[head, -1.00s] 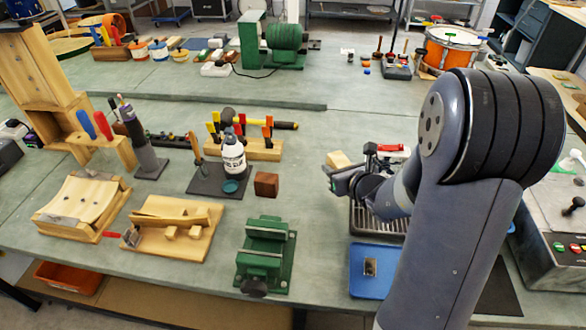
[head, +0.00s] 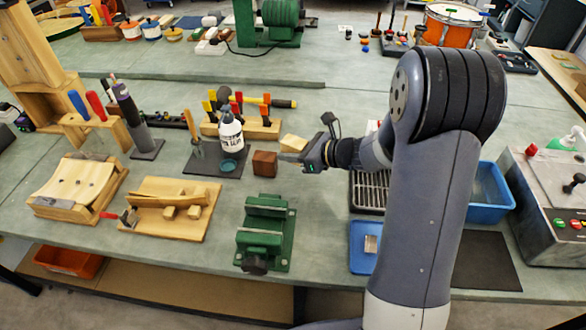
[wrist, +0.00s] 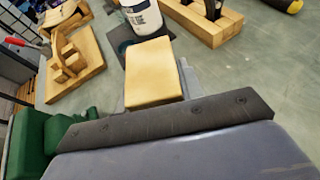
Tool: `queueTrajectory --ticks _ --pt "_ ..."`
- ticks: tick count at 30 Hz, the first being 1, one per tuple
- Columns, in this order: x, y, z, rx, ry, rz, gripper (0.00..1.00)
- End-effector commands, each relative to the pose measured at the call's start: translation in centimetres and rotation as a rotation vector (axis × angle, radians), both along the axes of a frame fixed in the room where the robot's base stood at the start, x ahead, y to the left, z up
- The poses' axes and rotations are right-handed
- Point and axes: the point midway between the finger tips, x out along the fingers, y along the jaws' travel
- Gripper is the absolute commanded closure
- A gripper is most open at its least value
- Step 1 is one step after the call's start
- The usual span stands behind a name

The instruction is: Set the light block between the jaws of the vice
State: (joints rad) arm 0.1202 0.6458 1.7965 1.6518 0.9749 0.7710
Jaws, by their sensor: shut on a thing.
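The light block (head: 293,142) is pale wood. My gripper (head: 289,155) is shut on it and holds it behind and to the right of the green vice, near the dark brown block. In the wrist view the light block (wrist: 152,74) sticks out past the dark finger edge, and the rest of the grip is hidden. The green vice (head: 264,233) stands near the front edge of the bench, its jaws apart with nothing seen between them. Part of the vice (wrist: 32,140) shows at the lower left of the wrist view.
The dark brown block (head: 265,163) stands just left of my gripper. A white bottle (head: 230,132) stands on a dark mat further left. A wooden board with a plane (head: 170,208) lies left of the vice. A blue tray (head: 362,248) lies to its right.

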Motion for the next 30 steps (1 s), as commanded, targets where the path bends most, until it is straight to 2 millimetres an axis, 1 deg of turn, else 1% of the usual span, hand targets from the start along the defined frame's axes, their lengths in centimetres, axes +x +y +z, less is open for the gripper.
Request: queueTrajectory --ticks 1,7,13,16,23,27,28,30 --pt "0.0 0.0 -1.0 0.001 0.004 -0.001 0.88" --pt "0.0 0.0 -2.6 0.001 0.002 -0.001 0.88" --pt "0.0 0.0 -5.2 0.001 0.001 -0.002 0.88" --pt "0.0 0.0 -5.7 0.000 0.000 -0.002 0.88" --pt "0.0 0.0 -5.7 0.000 -0.002 -0.002 0.88" --pt "0.0 0.0 -6.2 0.000 -0.002 -0.002 0.88" --pt "0.0 0.0 -6.2 0.000 -0.002 -0.003 0.63" --pt "0.0 0.0 -6.0 -0.001 -0.001 -0.003 0.57"
